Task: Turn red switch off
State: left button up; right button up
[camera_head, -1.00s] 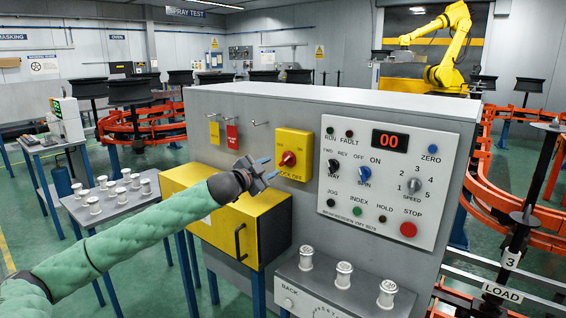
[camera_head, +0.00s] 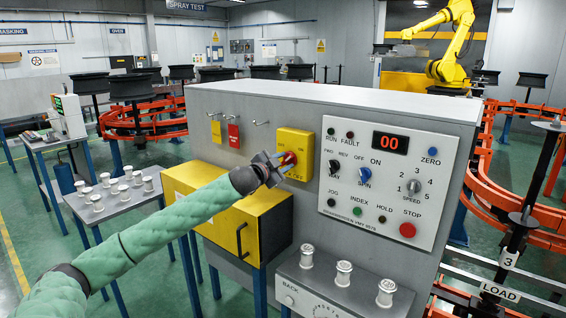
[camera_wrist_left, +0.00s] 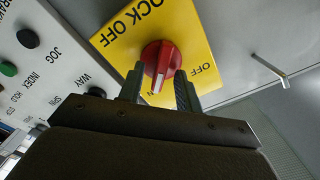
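The red switch (camera_head: 288,158) is a rotary knob on a yellow lock-off plate (camera_head: 298,142) on the grey cabinet's front. In the left wrist view the red knob (camera_wrist_left: 160,60) sits on the yellow plate (camera_wrist_left: 185,28), its white-marked handle pointing towards the lower label, which is partly covered. My left gripper (camera_head: 278,164) is at the knob. In the left wrist view its open fingers (camera_wrist_left: 160,88) stand on either side of the knob's handle, with small gaps visible. In the head view the gripper hides part of the knob. My right gripper is in no view.
A control panel (camera_head: 435,180) with knobs and buttons is right of the switch. A yellow box (camera_head: 272,222) with a black handle projects below. Red and yellow tags (camera_head: 233,136) and a bare hook (camera_wrist_left: 268,66) are beside the plate. Spools stand on a ledge (camera_head: 325,283) below.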

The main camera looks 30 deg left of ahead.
pick_arm(q)
grip_shut()
